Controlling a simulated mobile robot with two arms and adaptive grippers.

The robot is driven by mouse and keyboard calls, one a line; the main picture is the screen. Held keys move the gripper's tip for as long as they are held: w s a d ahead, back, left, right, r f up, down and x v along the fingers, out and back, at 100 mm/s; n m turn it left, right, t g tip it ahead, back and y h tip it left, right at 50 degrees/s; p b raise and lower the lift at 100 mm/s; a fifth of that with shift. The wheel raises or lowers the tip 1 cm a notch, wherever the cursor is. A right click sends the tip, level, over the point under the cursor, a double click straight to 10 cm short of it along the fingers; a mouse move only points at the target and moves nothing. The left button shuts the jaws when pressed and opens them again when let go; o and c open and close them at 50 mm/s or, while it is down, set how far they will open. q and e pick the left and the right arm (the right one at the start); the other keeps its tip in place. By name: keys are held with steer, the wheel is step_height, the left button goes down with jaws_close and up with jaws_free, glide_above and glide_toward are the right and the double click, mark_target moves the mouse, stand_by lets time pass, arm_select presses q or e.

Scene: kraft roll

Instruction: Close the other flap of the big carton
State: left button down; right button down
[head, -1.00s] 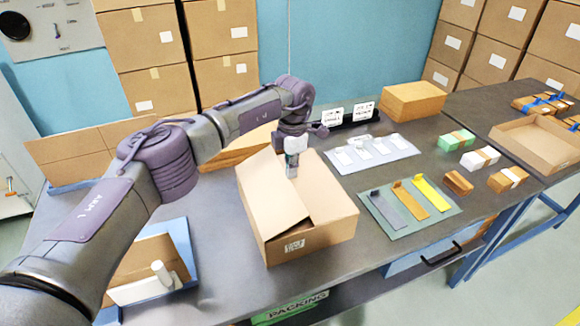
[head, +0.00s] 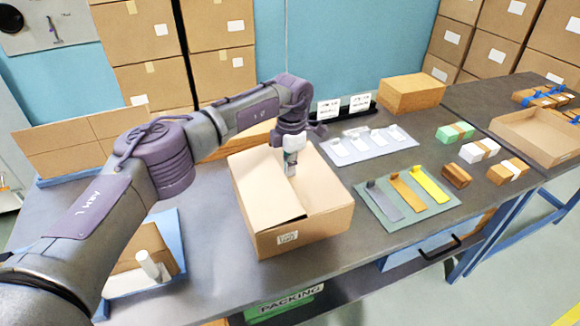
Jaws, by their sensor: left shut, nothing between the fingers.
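The big carton (head: 300,238) stands on the grey packing table, its label on the front face. Its left flap (head: 262,188) lies folded inward over the top, nearly flat, with a narrow dark gap under its front edge. Its right flap (head: 322,190) also lies inward across the top. My left gripper (head: 291,172) is shut and empty, pointing down at the top of the carton near where the flaps meet. Whether its fingertips touch the cardboard, I cannot tell. My right gripper is not in view.
A green mat (head: 412,217) with grey, orange and yellow pieces lies right of the carton. A pale tray (head: 368,145) lies behind that. Small boxes and a shallow open carton (head: 540,138) are farther right. A blue-backed holder (head: 172,245) stands at left.

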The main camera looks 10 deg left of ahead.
arm_select(q)
steer(key=shift+r, duration=0.15)
steer(key=shift+r+p, duration=0.55)
steer(key=shift+r, duration=0.25)
